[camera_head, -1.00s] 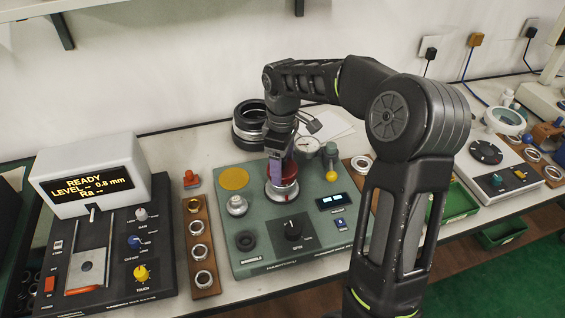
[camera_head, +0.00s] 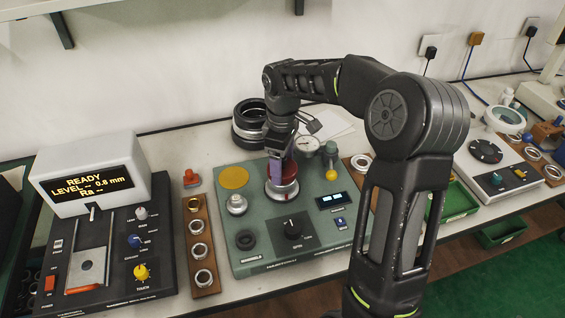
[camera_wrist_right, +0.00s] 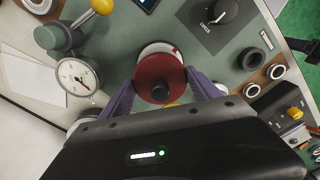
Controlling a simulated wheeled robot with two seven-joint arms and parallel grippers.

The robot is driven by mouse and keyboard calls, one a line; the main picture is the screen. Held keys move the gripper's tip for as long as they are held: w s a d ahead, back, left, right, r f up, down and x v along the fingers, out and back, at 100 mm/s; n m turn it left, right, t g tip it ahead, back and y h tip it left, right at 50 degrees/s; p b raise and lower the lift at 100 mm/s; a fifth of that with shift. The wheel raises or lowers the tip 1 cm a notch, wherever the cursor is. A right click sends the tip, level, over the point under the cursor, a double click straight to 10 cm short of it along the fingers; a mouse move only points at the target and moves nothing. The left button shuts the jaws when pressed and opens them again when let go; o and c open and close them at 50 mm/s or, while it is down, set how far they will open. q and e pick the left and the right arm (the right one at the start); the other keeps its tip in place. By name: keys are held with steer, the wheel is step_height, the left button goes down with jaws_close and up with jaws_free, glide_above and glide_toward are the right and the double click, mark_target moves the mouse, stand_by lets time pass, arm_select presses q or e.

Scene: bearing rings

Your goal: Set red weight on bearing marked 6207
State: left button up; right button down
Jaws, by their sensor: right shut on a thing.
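My right gripper (camera_head: 281,166) is shut on the red weight (camera_head: 289,171), a round disc with a dark knob. In the right wrist view the fingers (camera_wrist_right: 162,92) stand on either side of the weight (camera_wrist_right: 152,72). The weight is over a pale metal ring seat (camera_wrist_right: 158,47) on the green bench unit (camera_head: 320,238). I cannot tell whether it is touching what lies below. The weight hides most of the seat, and no 6207 mark is readable. My left gripper is not in view.
A dial gauge (camera_head: 308,146) and a yellow-knobbed lever (camera_head: 332,175) stand close to the right of the weight. Wooden strips with rings (camera_head: 198,250) lie beside the unit. Black rings (camera_head: 247,125) are stacked behind.

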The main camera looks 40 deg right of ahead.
steer(key=shift+f, duration=0.45)
stand_by(1.1)
steer(key=shift+c, duration=0.3)
jaws_free()
step_height(320, 180, up, 8)
steer(key=shift+f+b, duration=0.1)
steer(key=shift+b, duration=0.25)
stand_by(0.8)
